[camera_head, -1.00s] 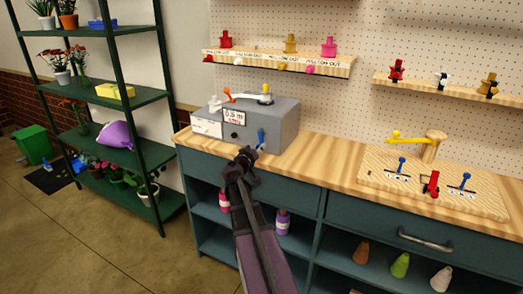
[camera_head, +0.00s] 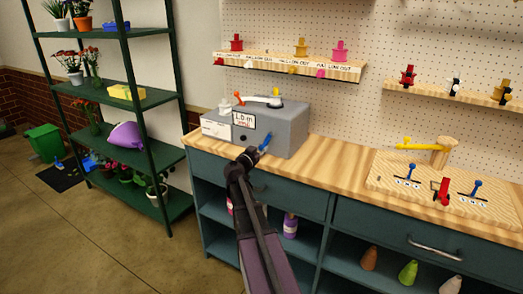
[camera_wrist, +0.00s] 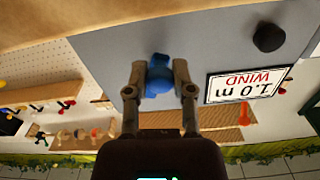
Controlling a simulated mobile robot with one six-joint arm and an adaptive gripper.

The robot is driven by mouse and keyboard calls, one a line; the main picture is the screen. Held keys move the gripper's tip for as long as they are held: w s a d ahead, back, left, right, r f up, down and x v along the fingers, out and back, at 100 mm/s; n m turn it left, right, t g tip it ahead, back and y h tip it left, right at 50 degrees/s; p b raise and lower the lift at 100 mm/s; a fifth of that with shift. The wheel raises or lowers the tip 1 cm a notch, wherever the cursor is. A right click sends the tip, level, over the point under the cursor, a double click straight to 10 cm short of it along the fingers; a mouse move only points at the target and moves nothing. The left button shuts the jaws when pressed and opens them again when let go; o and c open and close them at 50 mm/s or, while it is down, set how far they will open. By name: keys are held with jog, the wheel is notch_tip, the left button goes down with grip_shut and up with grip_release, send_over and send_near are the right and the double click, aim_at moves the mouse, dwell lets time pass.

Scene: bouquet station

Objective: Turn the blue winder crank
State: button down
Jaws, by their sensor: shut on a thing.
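The grey winder box (camera_head: 285,132) stands on the wooden counter. Its front carries a sign (camera_head: 244,120) that reads 1.0 m WIND, upside down in the wrist view (camera_wrist: 247,84). The blue crank (camera_head: 265,142) sticks out of the front, low and toward the right, and slants up to the right. My gripper (camera_head: 249,155) is at the crank. In the wrist view the two fingers (camera_wrist: 159,78) are closed on either side of the blue crank's knob (camera_wrist: 158,80). The fingers hide part of the crank.
A black knob (camera_wrist: 269,38) sits on the box front near the sign. A wooden board (camera_head: 440,186) with small levers stands to the right. Bare counter (camera_head: 335,160) lies between them.

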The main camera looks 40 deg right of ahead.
dwell(0.3)
jog(key=shift+c, duration=2.3)
grip_release()
jog(key=shift+a, duration=0.1)
jog(key=v, duration=1.2)
